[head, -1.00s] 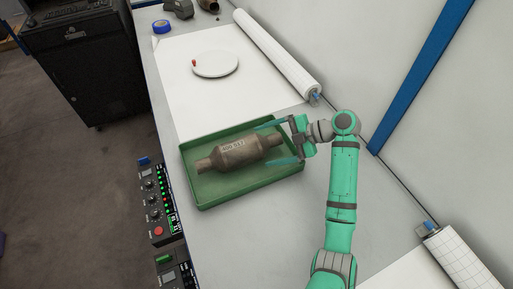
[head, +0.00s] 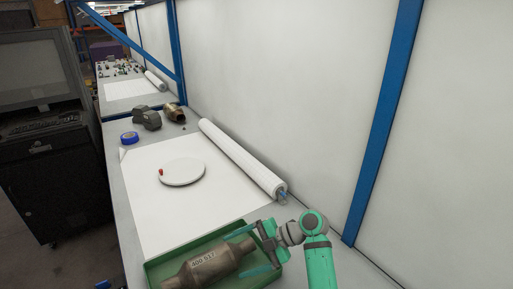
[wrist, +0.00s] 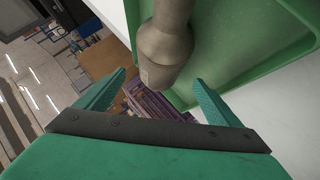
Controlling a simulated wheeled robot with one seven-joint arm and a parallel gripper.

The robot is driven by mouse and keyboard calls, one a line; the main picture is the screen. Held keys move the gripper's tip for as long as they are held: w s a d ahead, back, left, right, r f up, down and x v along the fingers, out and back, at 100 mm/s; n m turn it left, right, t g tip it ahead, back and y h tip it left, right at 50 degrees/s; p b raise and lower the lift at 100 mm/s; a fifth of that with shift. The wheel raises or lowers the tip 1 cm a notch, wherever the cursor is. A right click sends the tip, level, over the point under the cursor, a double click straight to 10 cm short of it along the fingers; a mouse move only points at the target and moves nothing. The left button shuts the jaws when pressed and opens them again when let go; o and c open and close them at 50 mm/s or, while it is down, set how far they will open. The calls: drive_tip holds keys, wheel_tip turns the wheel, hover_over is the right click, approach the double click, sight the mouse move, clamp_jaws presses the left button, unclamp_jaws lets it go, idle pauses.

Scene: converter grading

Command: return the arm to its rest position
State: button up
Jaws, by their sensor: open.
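My gripper (head: 255,252) is at the lower middle of the head view, over the right part of a green tray (head: 158,270). Its two teal fingers are spread apart with nothing between them that I can see gripped. A brown metal converter (head: 208,268) marked with dark characters lies in the tray, just left of the fingers. In the wrist view the fingers (wrist: 158,92) are wide apart at the left and right. The converter's end (wrist: 165,45) shows beyond them, inside the green tray (wrist: 235,50). I cannot tell whether a finger touches the converter.
A white round disc (head: 183,172) with a red piece lies on white paper (head: 140,205) behind the tray. A paper roll (head: 240,160) runs along the wall side. Blue tape (head: 129,138) and a dark tool (head: 146,118) sit farther back. A blue post (head: 385,120) stands at right.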

sight(225, 260)
drive_tip(key=x, duration=0.8)
drive_tip(key=shift+a+f, duration=0.25)
